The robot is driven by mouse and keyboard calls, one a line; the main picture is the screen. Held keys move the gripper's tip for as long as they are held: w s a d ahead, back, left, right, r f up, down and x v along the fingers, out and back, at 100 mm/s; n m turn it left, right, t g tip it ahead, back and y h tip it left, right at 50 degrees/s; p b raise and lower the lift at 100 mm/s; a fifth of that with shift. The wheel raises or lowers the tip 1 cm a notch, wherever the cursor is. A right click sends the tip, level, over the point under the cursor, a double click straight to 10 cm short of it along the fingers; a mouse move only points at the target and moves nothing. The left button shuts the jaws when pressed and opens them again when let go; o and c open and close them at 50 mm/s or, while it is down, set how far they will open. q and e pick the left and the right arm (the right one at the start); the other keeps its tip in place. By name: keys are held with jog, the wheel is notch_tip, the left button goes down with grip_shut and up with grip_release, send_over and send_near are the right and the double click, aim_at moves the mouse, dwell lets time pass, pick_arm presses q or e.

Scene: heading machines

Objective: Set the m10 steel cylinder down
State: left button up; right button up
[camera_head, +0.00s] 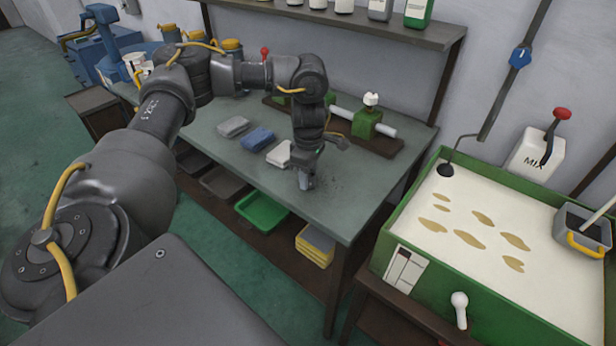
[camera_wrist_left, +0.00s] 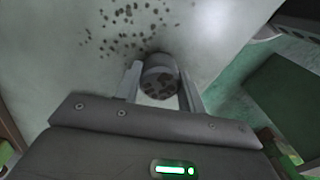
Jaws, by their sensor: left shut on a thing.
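My left gripper (camera_head: 305,180) is low over the front right part of the grey-green workbench (camera_head: 350,190) in the head view. In the left wrist view the left gripper (camera_wrist_left: 160,88) is shut on a grey steel cylinder (camera_wrist_left: 159,76), with one finger on each side. The cylinder's near end face has dark spots. I cannot tell whether its far end touches the bench top. The cylinder is mostly hidden by the gripper in the head view. My right gripper is not in view.
Folded cloths, one blue (camera_head: 257,139), lie left of the gripper. A green fixture (camera_head: 367,124) with a pale rod stands at the back. Dark specks (camera_wrist_left: 130,25) mark the bench near the cylinder.

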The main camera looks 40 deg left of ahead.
pick_arm(q)
jog(key=shift+c, duration=0.8)
jog(key=shift+r, duration=0.2)
